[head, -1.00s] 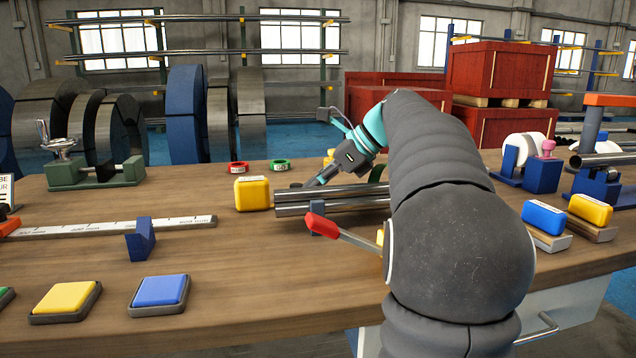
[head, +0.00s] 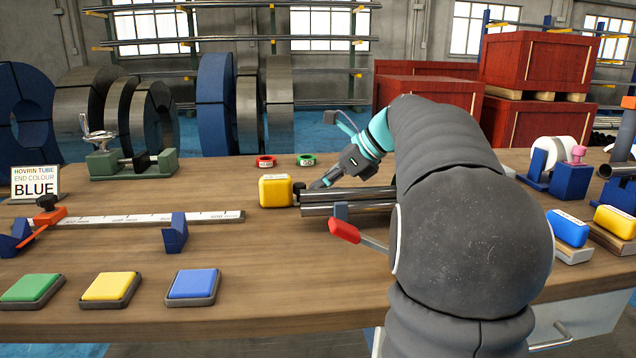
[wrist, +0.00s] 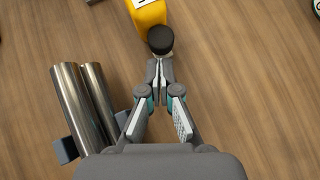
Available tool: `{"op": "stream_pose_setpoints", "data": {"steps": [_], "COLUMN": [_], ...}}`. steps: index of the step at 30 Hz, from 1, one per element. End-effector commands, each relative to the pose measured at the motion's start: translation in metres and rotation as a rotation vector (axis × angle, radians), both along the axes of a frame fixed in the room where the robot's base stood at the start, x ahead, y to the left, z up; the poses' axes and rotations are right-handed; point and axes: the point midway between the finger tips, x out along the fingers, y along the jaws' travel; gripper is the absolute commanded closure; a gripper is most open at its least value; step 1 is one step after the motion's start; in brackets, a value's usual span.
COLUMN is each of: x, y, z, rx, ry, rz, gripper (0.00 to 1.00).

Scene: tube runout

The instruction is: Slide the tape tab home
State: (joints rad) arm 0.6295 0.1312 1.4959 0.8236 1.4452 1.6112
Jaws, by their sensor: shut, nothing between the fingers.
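A yellow block-like case (head: 275,191) with a white label stands on the bench, left of the steel tubes. A dark round tab (head: 299,189) shows at its right side. In the wrist view the tab (wrist: 160,40) is black and overlaps the near edge of the yellow case (wrist: 148,12). My gripper (head: 316,185) is low beside the tubes, its fingers pointing at the tab. In the wrist view my gripper (wrist: 157,64) is shut and empty, its tips just short of or touching the tab; I cannot tell which. No tape strip is visible.
Steel tubes (wrist: 85,105) lie close left of my gripper in the wrist view. A red-handled lever (head: 344,230) stands in front of them. A ruler rail (head: 140,219) and coloured pads (head: 193,286) are left.

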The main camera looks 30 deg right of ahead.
Motion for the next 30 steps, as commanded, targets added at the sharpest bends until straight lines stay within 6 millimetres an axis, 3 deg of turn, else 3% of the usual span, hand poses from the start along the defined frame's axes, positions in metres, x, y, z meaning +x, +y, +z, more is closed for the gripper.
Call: {"op": "stream_pose_setpoints", "data": {"steps": [6, 18, 30], "x": [-0.016, -0.054, -0.063], "y": [-0.023, -0.064, -0.073], "z": [0.006, 0.056, 0.069], "rx": [0.001, -0.001, 0.000], "ry": [-0.001, -0.001, 0.000], "rz": [0.006, 0.007, 0.008], "gripper": [1.00, 1.00, 1.00]}}
